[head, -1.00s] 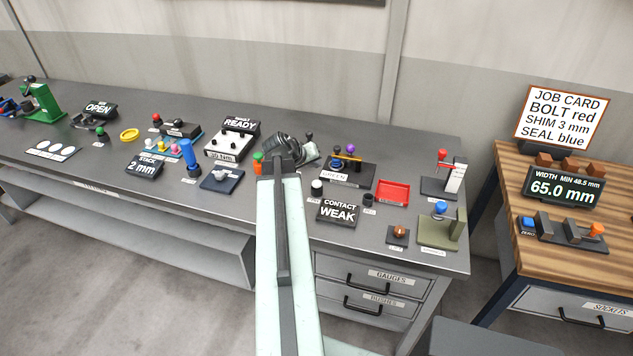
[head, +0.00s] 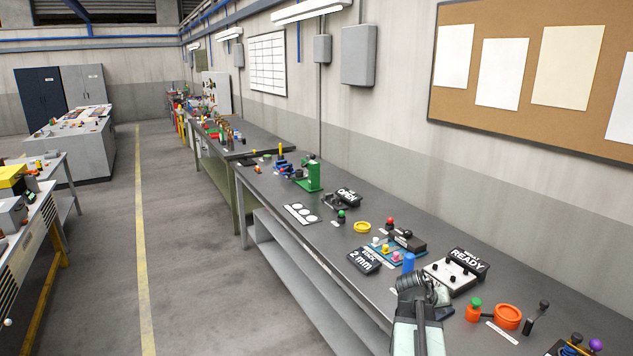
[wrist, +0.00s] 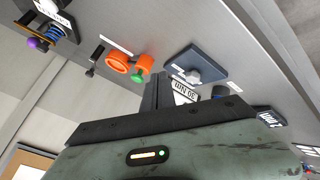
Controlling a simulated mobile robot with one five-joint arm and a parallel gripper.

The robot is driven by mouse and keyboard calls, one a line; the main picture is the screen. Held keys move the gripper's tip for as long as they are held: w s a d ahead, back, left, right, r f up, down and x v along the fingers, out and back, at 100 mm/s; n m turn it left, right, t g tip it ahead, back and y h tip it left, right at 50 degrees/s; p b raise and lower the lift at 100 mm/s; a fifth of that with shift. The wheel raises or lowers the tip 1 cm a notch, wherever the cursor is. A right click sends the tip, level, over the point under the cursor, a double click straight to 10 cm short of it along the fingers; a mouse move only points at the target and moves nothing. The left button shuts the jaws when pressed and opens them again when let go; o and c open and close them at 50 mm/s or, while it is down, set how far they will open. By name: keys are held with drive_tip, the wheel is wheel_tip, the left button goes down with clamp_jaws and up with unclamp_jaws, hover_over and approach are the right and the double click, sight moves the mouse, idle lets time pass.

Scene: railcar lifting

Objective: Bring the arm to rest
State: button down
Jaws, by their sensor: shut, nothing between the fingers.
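My arm (head: 418,335) shows at the lower right of the head view, pale green with a dark wrist. It reaches out over the long dark workbench (head: 340,240). My gripper (head: 424,284) is at its end, near a blue cylinder (head: 408,262) and the white READY box (head: 450,275). In the wrist view the dark fingers (wrist: 156,92) are together with nothing between them. They overlap part of a plate reading 30 Nm (wrist: 184,91). The gap between the fingers and the bench top is hard to judge.
An orange ring (head: 508,317) and an orange-green piece (head: 473,311) lie right of my gripper. The STACK 2 mm display (head: 364,261) and a yellow ring (head: 362,227) lie left. Open floor (head: 190,250) with a yellow line runs left of the bench.

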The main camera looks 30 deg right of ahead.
drive_tip(key=w+a+f+n+t+y, duration=0.15)
drive_tip(key=w+a, duration=0.35)
drive_tip(key=a, duration=0.7)
drive_tip(key=w+a+f+n+y, duration=0.15)
drive_tip(key=w+a, duration=0.35)
drive_tip(key=a, duration=0.6)
drive_tip(key=w+a+f+n+t+y, duration=0.15)
drive_tip(key=w+a, duration=0.35)
drive_tip(key=a, duration=0.7)
drive_tip(key=s+a+f+n+g+y, duration=0.1)
drive_tip(key=s+a, duration=0.3)
drive_tip(key=a, duration=0.4)
drive_tip(key=s+a+f+n+g+y, duration=0.1)
drive_tip(key=s+a+n+g+y, duration=0.1)
drive_tip(key=a, duration=0.7)
drive_tip(key=shift+s+g+y, duration=0.55)
drive_tip(key=shift+s+g, duration=0.15)
drive_tip(key=shift+s, duration=0.5)
drive_tip(key=shift+f, duration=0.1)
